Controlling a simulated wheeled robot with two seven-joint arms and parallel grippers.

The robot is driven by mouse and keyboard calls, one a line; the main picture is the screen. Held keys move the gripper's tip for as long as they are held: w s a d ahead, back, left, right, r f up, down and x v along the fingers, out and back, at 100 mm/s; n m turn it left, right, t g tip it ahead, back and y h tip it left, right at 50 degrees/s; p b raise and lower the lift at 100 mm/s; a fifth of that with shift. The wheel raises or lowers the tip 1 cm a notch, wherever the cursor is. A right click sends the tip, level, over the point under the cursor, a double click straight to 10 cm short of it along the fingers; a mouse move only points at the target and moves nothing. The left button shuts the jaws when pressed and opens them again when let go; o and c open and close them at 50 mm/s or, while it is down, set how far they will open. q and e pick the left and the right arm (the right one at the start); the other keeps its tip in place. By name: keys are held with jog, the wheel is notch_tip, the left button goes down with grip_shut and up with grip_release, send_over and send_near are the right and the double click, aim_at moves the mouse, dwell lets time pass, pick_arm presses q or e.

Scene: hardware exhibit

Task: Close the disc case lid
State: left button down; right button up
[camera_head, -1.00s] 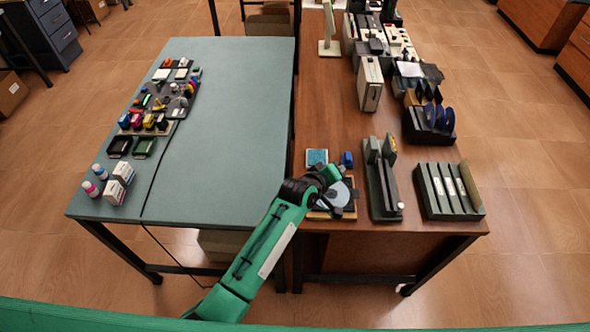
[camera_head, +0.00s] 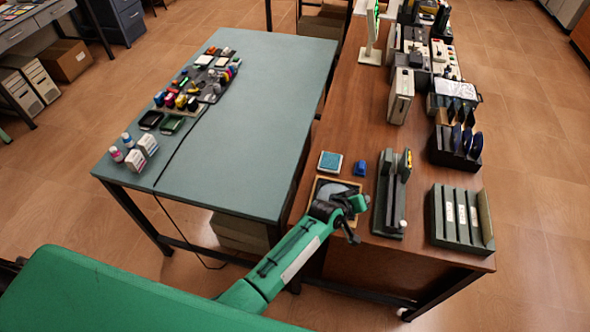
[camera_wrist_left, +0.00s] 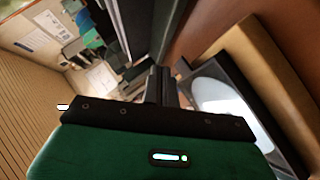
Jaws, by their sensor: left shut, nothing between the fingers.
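The disc case (camera_head: 322,184) lies on the brown table near its front edge. It has a tan rim and a grey disc-like round surface, partly covered by my left gripper. In the left wrist view the tan case part (camera_wrist_left: 262,55) is at the right, beside a dark-framed panel (camera_wrist_left: 225,85) with a pale, shiny round area. The lid's exact angle is hard to tell. My left gripper (camera_head: 352,222) is shut and empty at the near right side of the case. Its dark fingers (camera_wrist_left: 160,85) show just left of the framed panel. My right gripper is not in view.
A teal square box (camera_head: 330,162) and a small blue item (camera_head: 361,168) sit behind the case. A dark green upright device (camera_head: 388,200) stands close on the right, then a grey slotted rack (camera_head: 460,225).

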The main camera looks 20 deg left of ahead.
pick_arm(q)
jog(key=shift+d+f, duration=0.25)
jog(key=shift+f, duration=0.3)
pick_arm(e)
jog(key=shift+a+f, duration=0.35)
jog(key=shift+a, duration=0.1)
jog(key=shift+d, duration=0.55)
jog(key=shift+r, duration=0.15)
pick_arm(q)
jog(key=shift+r+p, duration=0.8)
jog(key=shift+r, duration=0.15)
notch_tip(320, 180, up, 4)
jog(key=p, duration=0.3)
jog(key=shift+r+p, duration=0.15)
jog(key=shift+p, duration=0.15)
jog(key=s+r+b, duration=0.2)
jog(key=s+r, duration=0.4)
jog(key=s, duration=0.1)
jog(key=shift+b, duration=0.4)
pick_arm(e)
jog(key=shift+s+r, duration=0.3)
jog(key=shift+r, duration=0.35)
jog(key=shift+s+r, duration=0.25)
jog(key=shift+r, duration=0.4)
